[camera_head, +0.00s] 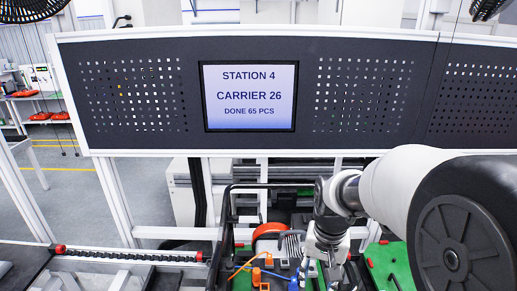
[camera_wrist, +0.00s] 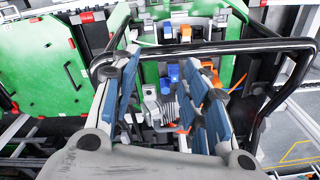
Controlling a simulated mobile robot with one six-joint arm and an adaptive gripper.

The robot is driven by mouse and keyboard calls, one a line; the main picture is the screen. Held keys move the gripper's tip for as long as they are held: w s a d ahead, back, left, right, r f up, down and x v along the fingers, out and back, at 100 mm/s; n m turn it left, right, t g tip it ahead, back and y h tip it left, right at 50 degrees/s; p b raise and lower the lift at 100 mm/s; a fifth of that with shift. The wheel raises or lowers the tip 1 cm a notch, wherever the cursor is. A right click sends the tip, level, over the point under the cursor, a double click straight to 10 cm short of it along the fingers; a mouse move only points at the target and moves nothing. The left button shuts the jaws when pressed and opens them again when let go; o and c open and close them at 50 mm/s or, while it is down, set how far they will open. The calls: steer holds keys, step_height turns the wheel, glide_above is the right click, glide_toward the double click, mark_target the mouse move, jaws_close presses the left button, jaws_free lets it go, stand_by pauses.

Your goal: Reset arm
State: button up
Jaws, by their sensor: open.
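My gripper (camera_head: 326,264) is at the lower middle of the head view, pointing down over a carrier with parts on it. In the wrist view my gripper (camera_wrist: 163,70) shows two blue-padded fingers spread apart with nothing held between them. Beyond and below the fingers is a grey ribbed motor-like part (camera_wrist: 160,108) on the carrier. Blue connectors (camera_wrist: 171,72) and orange connectors (camera_wrist: 186,33) show near the fingertips. A black tubular frame (camera_wrist: 255,46) passes close to the fingers; I cannot tell whether they touch. The fingertips are partly unclear in the head view.
A dark perforated panel with a screen (camera_head: 249,97) reading "STATION 4, CARRIER 26, DONE 65 PCS" spans the view behind the arm. A green plate (camera_head: 392,266) lies right of the gripper. A conveyor rail (camera_head: 130,255) runs at lower left.

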steer(key=s+f+n+t+b, duration=0.3)
steer(key=s+f+b, duration=1.1)
steer(key=s+b, duration=0.5)
steer(key=t+b, duration=0.1)
steer(key=b, duration=0.4)
steer(key=shift+s+f+n, duration=0.25)
steer(key=shift+f+n, duration=0.15)
